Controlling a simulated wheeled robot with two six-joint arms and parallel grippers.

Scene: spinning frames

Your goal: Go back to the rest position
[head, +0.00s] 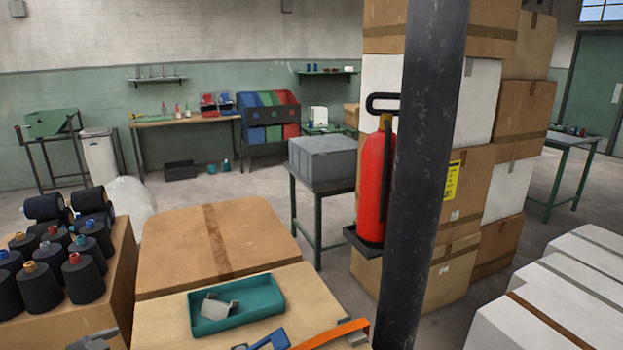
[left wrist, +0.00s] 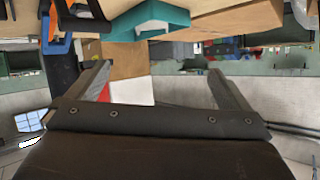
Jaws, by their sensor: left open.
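My left gripper (left wrist: 158,78) shows in the left wrist view with its two fingers wide apart and nothing between them. That view is upside down. A small grey part at the bottom left edge of the head view looks like the tip of this gripper, near the front box and most of it cut off. My right gripper does not show in either view.
A teal tray (head: 260,318) with a pale grey piece (head: 219,306) sits on a cardboard box (head: 155,318). Blue and orange tools lie at its front. Black yarn cones (head: 75,280) stand left. A dark pillar (head: 425,170) and a fire extinguisher (head: 372,185) stand right.

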